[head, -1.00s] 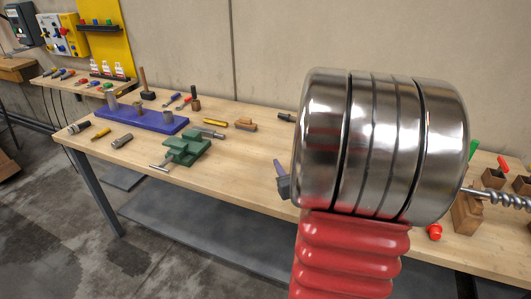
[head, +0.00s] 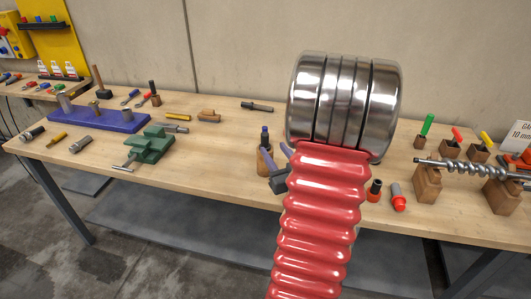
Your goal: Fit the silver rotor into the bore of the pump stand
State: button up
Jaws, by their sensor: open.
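The silver rotor (head: 465,168) is a bright helical screw at the right of the bench. It lies roughly level across two wooden cradles (head: 428,187). My gripper (head: 277,157) shows only in part beside my red bellows and big metal wrist, with bluish fingers apart and a dark body. It is open, with nothing seen between the fingers, well to the left of the rotor. I cannot pick out the pump stand or its bore; my arm hides part of the bench.
A green vise (head: 150,148) and a blue plate with upright pegs (head: 98,124) stand at the left. A wooden holder (head: 265,160) is near my gripper. Red-ended tools (head: 398,198) and several colour-handled tools in blocks (head: 452,147) stand right. Bench front centre-left is clear.

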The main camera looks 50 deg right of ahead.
aim_at(267, 140)
jog(key=x, duration=0.7)
jog(key=shift+w, duration=0.15)
jog(key=x, duration=0.5)
jog(key=shift+w+r, duration=0.1)
jog(key=shift+c, duration=0.6)
grip_shut()
jog(key=shift+r, duration=0.1)
dwell(1.0)
